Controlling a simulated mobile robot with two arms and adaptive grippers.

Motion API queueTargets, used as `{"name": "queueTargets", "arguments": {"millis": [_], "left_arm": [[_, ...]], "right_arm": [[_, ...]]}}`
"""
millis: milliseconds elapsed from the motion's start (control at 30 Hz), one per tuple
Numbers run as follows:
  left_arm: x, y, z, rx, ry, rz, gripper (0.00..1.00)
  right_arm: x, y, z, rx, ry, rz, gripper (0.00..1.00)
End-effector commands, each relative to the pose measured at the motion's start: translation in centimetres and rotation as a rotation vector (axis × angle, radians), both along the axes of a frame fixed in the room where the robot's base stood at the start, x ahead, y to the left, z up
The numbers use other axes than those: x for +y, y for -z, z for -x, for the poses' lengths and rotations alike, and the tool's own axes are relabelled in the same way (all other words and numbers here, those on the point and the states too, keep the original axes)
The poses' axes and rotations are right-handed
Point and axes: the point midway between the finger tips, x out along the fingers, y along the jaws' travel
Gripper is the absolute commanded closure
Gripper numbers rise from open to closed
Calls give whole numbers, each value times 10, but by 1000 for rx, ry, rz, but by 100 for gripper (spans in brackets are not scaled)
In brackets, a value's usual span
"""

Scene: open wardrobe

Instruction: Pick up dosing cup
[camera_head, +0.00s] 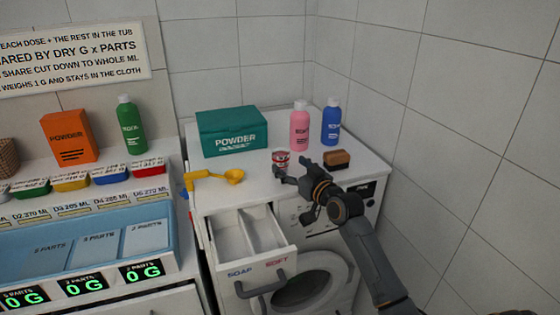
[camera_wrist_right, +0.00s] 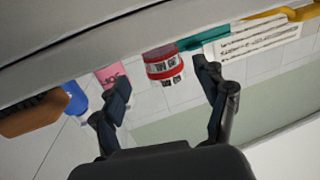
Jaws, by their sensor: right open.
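The dosing cup (camera_head: 281,158) looks like a small red-and-white cup with dark markings, standing on the top of the washing machine. In the right wrist view, the cup (camera_wrist_right: 165,64) appears upside down, between and beyond the two fingertips. My right gripper (camera_head: 291,170) is open beside the cup on its near right side. Its fingers also show in the right wrist view (camera_wrist_right: 161,76), spread apart with nothing held. Whether a finger touches the cup cannot be told. My left gripper is not in view.
A teal powder box (camera_head: 231,132), a pink bottle (camera_head: 299,128), a blue bottle (camera_head: 331,122) and a brown block (camera_head: 337,159) stand around the cup. A yellow scoop (camera_head: 215,178) lies to the left. The detergent drawer (camera_head: 243,243) is open below. Tiled walls close off the back and right.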

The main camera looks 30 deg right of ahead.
Motion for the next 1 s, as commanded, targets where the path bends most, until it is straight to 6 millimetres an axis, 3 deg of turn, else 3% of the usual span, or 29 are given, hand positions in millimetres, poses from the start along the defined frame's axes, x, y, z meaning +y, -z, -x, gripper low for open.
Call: {"name": "queueTargets", "arguments": {"millis": [267, 500, 767, 1000], "left_arm": [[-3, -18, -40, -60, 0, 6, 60], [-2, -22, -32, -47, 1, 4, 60], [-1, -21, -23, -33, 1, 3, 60], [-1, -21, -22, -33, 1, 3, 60]], "right_arm": [[2, 1, -27, 0, 0, -3, 26], [2, 7, -53, 0, 2, 0, 26], [2, 8, -55, 0, 1, 1, 26], [2, 8, -55, 0, 1, 1, 71]]}}
